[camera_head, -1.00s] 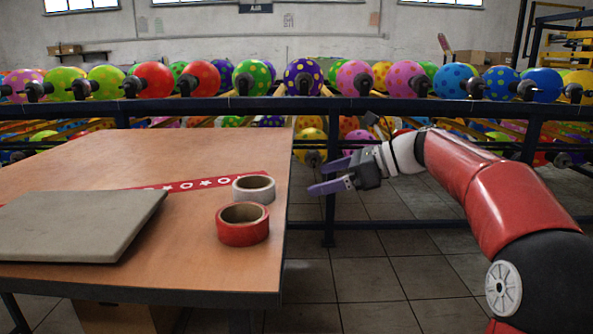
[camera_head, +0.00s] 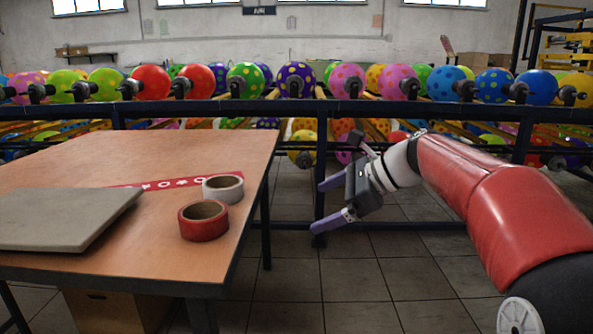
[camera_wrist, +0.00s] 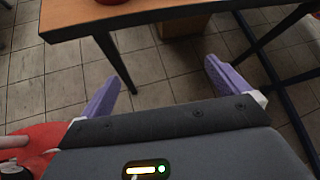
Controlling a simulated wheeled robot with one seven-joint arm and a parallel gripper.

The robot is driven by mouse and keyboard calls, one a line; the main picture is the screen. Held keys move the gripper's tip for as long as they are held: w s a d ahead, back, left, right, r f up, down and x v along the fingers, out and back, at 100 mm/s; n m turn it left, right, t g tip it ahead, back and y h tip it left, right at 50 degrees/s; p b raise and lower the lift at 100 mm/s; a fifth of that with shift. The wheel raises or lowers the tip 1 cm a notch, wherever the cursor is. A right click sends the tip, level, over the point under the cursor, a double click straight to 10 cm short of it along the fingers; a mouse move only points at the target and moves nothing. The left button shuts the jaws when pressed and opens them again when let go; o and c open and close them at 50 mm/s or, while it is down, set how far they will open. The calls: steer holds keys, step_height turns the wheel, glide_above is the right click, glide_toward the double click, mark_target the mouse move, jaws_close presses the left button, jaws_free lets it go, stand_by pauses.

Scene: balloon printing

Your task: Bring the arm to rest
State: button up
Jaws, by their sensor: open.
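My gripper (camera_head: 326,206) is open and empty in the head view, in the air to the right of the wooden table (camera_head: 196,150). Its two purple fingers point left, toward the table's right edge, with a gap between them and the table. My red arm reaches in from the right side of the head view.
On the table are a red tape roll (camera_head: 203,230), a white tape roll (camera_head: 223,195), a red patterned strip (camera_head: 150,185) and a grey slab (camera_head: 60,218). A dark blue rail (camera_head: 300,110) with colourful balloons runs behind. The floor right of the table is clear.

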steer(key=s+d+f+n+t+h+p, duration=0.1)
steer(key=s+d+f+n+h, duration=0.3)
steer(key=s+n, duration=0.5)
steer(key=s+d+f+n+h+p, duration=0.3)
steer(key=s+n, duration=0.6)
steer(key=s, duration=0.8)
step_height(320, 180, down, 4)
steer(key=d+h, duration=0.2)
steer(key=h, duration=0.1)
steer(key=shift+s+t+p, duration=0.2)
steer(key=shift+t+p, duration=0.2)
steer(key=shift+s+d+f+n, duration=0.1)
steer(key=shift+d+f+n, duration=0.05)
steer(key=shift+n, duration=0.15)
